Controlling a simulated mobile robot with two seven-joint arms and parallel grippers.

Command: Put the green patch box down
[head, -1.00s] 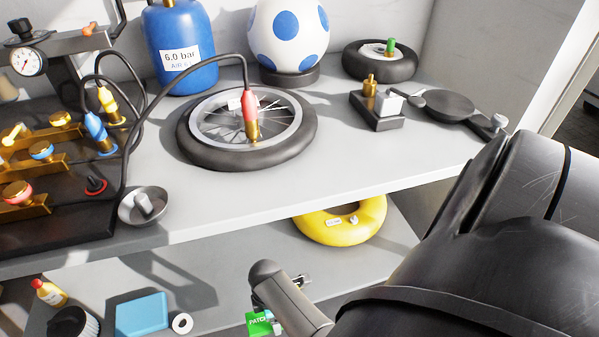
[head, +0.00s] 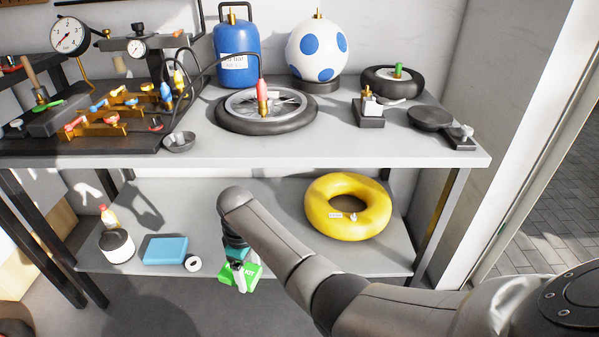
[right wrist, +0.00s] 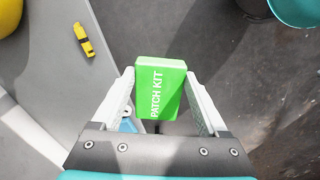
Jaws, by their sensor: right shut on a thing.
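The green patch box (head: 251,274), marked PATCH KIT, is held by my right gripper (head: 239,262). In the right wrist view the box (right wrist: 160,92) sits between the two pale fingers of the right gripper (right wrist: 160,76), which are shut on its sides. In the head view the box appears by the front edge of the lower shelf (head: 120,272); I cannot tell its exact height. My right arm hides part of the shelf behind it. My left gripper is not in view.
The lower shelf carries a yellow ring (head: 325,222), a blue box (head: 166,250), a white roll (head: 193,264) and a dark-sided jar (head: 117,247). The upper bench (head: 330,148) holds a wheel (head: 240,122) and other items. A small yellow object (right wrist: 83,40) shows in the wrist view.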

